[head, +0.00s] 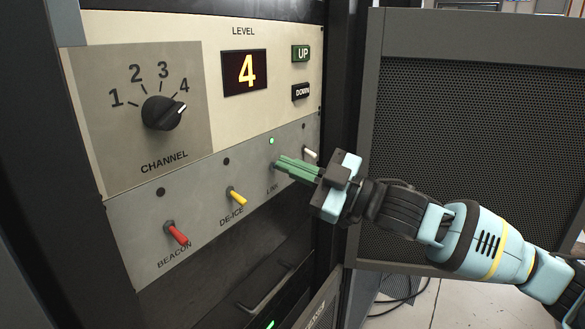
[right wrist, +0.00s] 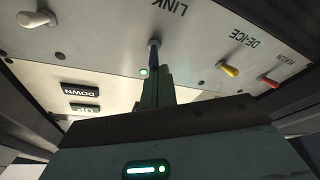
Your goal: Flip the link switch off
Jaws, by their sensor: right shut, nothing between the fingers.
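The link switch has its LINK label just below it on the grey lower panel (head: 298,136). In the head view my fingers mostly cover its lever. In the right wrist view, which is upside down, the small dark lever (right wrist: 154,44) shows right at my fingertips; I cannot tell whether they touch it or which way it is set. A green lamp (head: 271,141) above the switch is lit; it also shows in the right wrist view (right wrist: 143,72). My right gripper (head: 277,165) is shut and empty, its green fingers pointing at the switch. My left gripper is out of view.
A yellow DE-ICE switch (head: 237,197) and a red BEACON switch (head: 177,234) stick out left of the link switch, and a white-tipped switch (head: 310,152) to its right. Above are the channel knob (head: 162,112) and level display (head: 245,72), reading 4. A mesh door (head: 475,150) stands at right.

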